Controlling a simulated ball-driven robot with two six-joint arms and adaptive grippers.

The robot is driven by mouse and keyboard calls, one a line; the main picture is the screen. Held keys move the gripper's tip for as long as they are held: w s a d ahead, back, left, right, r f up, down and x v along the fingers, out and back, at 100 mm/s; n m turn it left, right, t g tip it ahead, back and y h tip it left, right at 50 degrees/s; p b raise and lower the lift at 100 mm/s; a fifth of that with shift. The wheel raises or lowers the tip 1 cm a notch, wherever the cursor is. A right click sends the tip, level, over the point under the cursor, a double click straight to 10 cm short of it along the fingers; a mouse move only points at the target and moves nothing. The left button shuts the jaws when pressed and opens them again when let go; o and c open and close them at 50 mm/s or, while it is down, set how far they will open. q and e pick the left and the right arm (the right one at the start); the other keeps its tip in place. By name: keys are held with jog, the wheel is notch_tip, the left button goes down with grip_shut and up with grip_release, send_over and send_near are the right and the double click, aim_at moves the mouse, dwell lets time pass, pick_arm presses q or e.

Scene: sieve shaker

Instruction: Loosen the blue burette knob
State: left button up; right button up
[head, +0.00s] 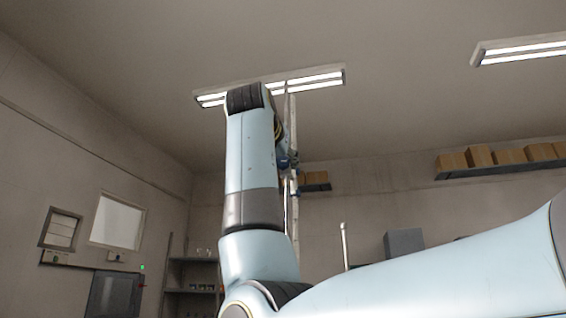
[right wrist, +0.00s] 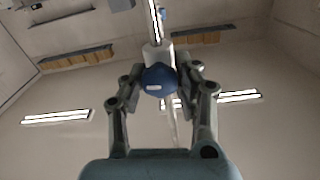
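The blue burette knob (right wrist: 159,80), rounded with a small white mark, sits between the fingers of my right gripper (right wrist: 160,88) in the right wrist view. The finger pads appear to touch it on both sides. A pale upright burette or rod (right wrist: 157,25) runs past the knob. In the head view my right arm hides most of the right gripper (head: 287,160), which shows at the burette stand (head: 291,115) with a bit of blue beside it. My left gripper is in neither view.
Shelves with cardboard boxes (head: 510,155) hang on the back wall at the right. A grey box (head: 404,242) and a thin pale rod (head: 345,245) stand below. A rack (head: 190,275) stands at the left. Ceiling lamps (head: 320,78) are overhead. Space around the stand's upper part looks open.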

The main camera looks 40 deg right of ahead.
jog(key=c, duration=0.4)
grip_shut()
jog(key=shift+r+n+p, duration=0.2)
jog(key=shift+n+p, duration=0.2)
jog(key=shift+p, duration=0.3)
jog(key=shift+f+n+p, duration=0.1)
jog(key=shift+n+p, duration=0.3)
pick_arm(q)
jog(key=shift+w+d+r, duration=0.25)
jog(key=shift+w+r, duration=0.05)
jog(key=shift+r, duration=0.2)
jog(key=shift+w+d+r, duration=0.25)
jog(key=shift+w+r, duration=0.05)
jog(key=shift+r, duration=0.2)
pick_arm(e)
jog(key=shift+f, duration=0.1)
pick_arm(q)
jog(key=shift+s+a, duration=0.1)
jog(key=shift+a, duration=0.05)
pick_arm(e)
jog(key=o, duration=1)
grip_release()
jog(key=shift+a, duration=0.1)
jog(key=shift+o, duration=0.2)
